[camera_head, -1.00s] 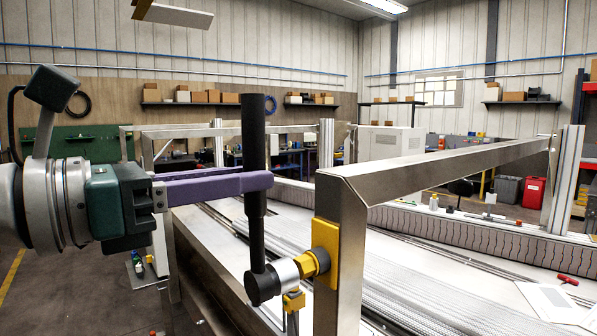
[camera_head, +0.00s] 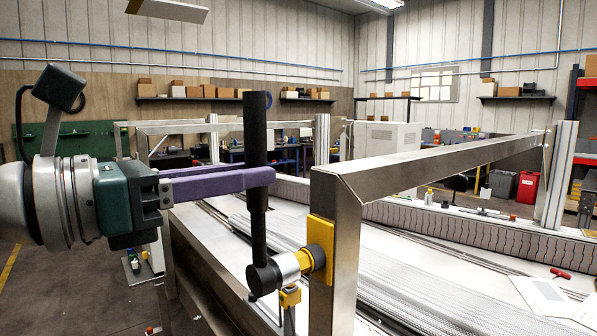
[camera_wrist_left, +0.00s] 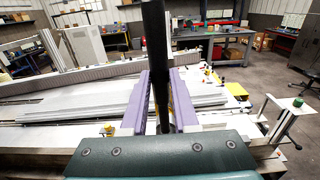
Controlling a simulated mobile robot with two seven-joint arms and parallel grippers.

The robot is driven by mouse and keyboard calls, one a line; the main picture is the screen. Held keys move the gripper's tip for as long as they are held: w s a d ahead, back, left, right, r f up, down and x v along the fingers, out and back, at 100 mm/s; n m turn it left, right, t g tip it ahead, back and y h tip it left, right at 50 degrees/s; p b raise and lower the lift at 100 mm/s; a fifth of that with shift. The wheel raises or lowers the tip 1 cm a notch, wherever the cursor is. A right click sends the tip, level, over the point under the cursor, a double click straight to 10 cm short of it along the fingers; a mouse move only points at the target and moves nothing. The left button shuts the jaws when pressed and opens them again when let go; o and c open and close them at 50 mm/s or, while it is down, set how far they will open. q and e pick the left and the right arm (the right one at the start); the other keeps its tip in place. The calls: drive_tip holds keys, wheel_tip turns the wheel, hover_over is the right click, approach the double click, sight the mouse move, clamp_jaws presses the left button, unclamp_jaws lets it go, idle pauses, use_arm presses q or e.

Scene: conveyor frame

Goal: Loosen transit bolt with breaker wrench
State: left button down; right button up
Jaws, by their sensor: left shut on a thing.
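The breaker wrench (camera_head: 257,132) is a long black bar standing upright, with a black head and silver socket (camera_head: 288,267) at its lower end. How deep the socket sits on the bolt is hidden. My left gripper (camera_head: 262,178), with purple fingers, is shut on the wrench's upper handle. In the left wrist view the black bar (camera_wrist_left: 157,65) rises between the two purple fingers (camera_wrist_left: 160,100). My right gripper is not in view.
The steel conveyor frame (camera_head: 430,165) runs from the post toward the back right. A yellow bracket (camera_head: 290,297) is below the socket. The conveyor bed lies behind, with a red-handled tool (camera_head: 560,273) at right. Open floor lies at the left.

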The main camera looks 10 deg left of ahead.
use_arm(q)
drive_tip(key=shift+x, duration=0.8)
drive_tip(key=shift+r, duration=0.1)
